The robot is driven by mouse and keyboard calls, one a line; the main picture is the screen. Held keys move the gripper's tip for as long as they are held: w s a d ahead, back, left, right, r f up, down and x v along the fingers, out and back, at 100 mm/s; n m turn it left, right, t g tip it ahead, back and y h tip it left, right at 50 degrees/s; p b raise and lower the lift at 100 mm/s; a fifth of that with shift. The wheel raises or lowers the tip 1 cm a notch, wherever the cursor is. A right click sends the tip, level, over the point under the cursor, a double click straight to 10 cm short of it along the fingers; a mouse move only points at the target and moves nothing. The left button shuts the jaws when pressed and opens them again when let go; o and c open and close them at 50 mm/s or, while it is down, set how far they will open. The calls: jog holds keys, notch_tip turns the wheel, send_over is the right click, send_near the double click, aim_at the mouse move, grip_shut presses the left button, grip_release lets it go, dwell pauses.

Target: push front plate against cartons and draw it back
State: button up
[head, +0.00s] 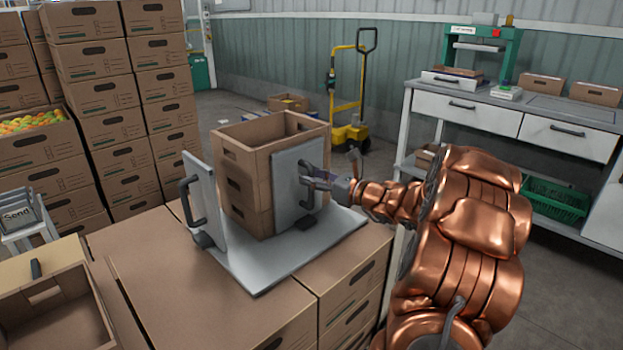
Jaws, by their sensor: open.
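A stack of brown cartons (243,190), the top one open and empty, stands upright on a grey base plate (258,274). An upright grey plate (289,160) with a dark handle (308,205) stands at the right face of the stack, touching it or very close. A second upright grey plate (204,196) with a dark handle (186,200) stands at the left, with a gap to the cartons. My gripper (314,182) is open at the handle of the right plate. I cannot tell whether its fingers are around the handle.
The base plate rests on several closed cartons (185,290). An open box (50,315) is at the near left. A workbench (495,115) stands at the right. Floor shows behind the cartons.

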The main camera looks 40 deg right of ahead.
jog(key=shift+w+a, duration=0.15)
jog(key=shift+w, duration=0.25)
grip_shut()
dwell(0.5)
